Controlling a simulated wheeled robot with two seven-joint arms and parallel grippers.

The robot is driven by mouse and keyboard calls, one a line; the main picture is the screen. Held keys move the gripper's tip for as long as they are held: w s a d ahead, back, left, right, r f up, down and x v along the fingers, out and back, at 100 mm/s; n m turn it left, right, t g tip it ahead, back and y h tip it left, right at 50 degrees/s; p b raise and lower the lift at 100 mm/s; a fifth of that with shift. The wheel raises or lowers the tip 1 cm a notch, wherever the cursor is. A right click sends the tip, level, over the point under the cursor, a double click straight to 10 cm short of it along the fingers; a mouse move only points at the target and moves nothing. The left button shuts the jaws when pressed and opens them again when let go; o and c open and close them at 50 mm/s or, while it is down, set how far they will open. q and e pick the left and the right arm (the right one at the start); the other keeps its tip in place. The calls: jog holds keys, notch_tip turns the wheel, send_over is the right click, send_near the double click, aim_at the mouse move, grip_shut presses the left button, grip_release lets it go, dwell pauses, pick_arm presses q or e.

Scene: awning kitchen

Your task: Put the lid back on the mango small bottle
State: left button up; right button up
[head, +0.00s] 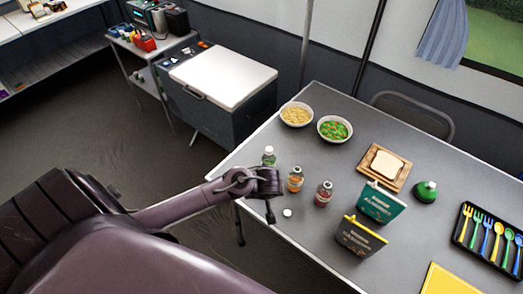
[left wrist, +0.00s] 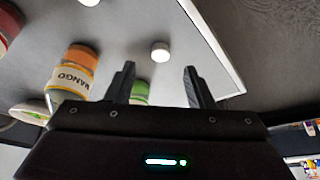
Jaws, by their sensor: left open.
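The mango small bottle (head: 295,179), with an orange band, stands upright on the grey table between a green-labelled bottle and a red one. My left gripper (head: 268,207) is open and empty, above the table's front edge, left of the lid. My right gripper is not in view.
The green-labelled bottle (head: 269,157) stands close behind my left gripper, and the red bottle (head: 323,194) stands right of the mango one. Two bowls (head: 297,114) are farther back. A dark carton (head: 358,237) and a teal carton (head: 380,202) stand to the right.

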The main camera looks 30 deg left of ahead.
pick_arm(q)
jog(key=shift+x, duration=2.65)
jog(key=shift+w+a+r, duration=0.1)
grip_shut()
